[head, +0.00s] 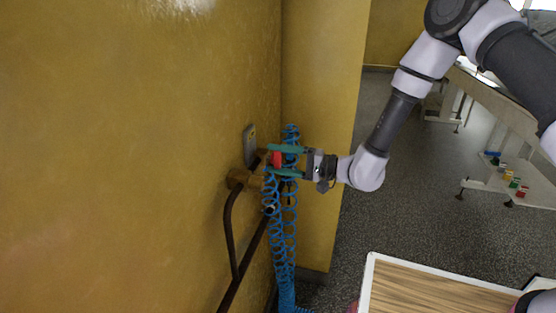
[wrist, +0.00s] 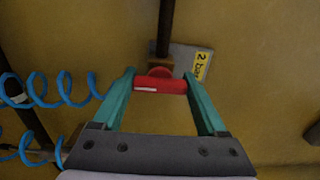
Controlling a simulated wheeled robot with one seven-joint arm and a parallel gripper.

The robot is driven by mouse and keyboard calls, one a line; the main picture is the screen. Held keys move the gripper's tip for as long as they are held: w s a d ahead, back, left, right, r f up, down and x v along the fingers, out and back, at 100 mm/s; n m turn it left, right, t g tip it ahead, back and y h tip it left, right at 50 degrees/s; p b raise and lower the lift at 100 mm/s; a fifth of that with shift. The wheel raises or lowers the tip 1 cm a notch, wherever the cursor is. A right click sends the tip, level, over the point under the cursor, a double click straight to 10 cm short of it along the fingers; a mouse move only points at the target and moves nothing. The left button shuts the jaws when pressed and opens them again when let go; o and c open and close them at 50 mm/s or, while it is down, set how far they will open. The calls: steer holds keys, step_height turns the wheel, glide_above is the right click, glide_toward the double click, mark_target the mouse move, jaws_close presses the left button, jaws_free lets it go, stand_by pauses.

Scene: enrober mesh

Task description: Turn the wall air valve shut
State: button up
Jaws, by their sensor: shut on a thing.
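A small part of the brass fitting (wrist: 159,61) shows just beyond the handle. The handle's far side is hidden, and I cannot tell the valve's exact angle.
A blue coiled hose (head: 285,235) hangs close around the gripper and valve; its coils (wrist: 62,92) lie left of the fingers. Dark pipes (head: 228,225) run down the wall. A grey plate (head: 249,142) carries a yellow "2 bar" label (wrist: 202,64). A wood-topped table (head: 425,295) stands at lower right.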

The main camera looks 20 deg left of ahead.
steer(key=o, duration=1.3)
steer(key=shift+d, duration=0.15)
steer(key=w+d, duration=0.1)
steer(key=d, duration=0.9)
steer(key=shift+d, duration=0.25)
steer(key=shift+w, duration=0.1)
